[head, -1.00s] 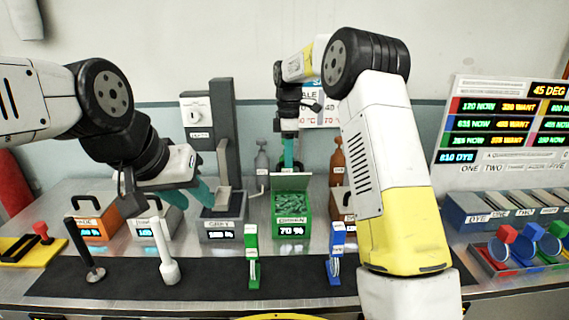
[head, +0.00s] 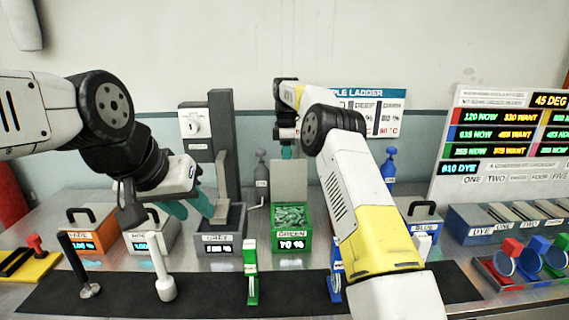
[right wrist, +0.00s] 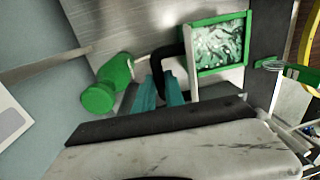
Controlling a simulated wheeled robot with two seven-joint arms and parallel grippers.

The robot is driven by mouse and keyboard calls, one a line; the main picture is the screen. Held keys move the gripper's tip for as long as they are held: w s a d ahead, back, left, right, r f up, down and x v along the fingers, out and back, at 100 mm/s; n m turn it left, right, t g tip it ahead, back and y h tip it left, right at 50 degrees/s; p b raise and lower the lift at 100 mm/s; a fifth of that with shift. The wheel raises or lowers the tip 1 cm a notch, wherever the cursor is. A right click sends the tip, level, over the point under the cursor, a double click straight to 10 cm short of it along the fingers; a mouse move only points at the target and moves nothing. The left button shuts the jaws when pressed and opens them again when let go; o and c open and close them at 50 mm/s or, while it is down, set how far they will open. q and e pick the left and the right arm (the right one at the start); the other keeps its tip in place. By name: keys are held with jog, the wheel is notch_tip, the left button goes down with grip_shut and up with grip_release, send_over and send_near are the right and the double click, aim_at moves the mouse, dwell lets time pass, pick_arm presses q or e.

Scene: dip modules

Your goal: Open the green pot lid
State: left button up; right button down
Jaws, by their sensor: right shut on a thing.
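The green pot (head: 291,243) stands mid-table with its label facing me, its display seeming to read 70 %. Its lid (head: 289,178) is raised upright at the back edge, and green contents show inside. In the right wrist view the open pot (right wrist: 222,46) is at upper right, with the lid seen edge-on (right wrist: 192,72). My right gripper (right wrist: 160,92) is shut on the lid's black handle (right wrist: 166,58); in the head view its tips are mostly hidden behind the lid. My left gripper (head: 190,207) is open and empty, above the area left of the grey pot.
The grey pot (head: 220,237) stands open to the left, with orange (head: 91,235) and white (head: 150,233) pots beyond. A green bottle (right wrist: 107,85) is close to my right fingers. Green (head: 251,272) and blue (head: 335,272) tools stand on the black mat (head: 210,295).

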jog(key=shift+w+d+f, duration=0.1)
jog(key=shift+w+f, duration=0.55)
jog(key=shift+w, duration=0.25)
jog(key=shift+d, duration=0.1)
jog(key=c, duration=1.4)
grip_release()
jog(key=shift+w, duration=0.2)
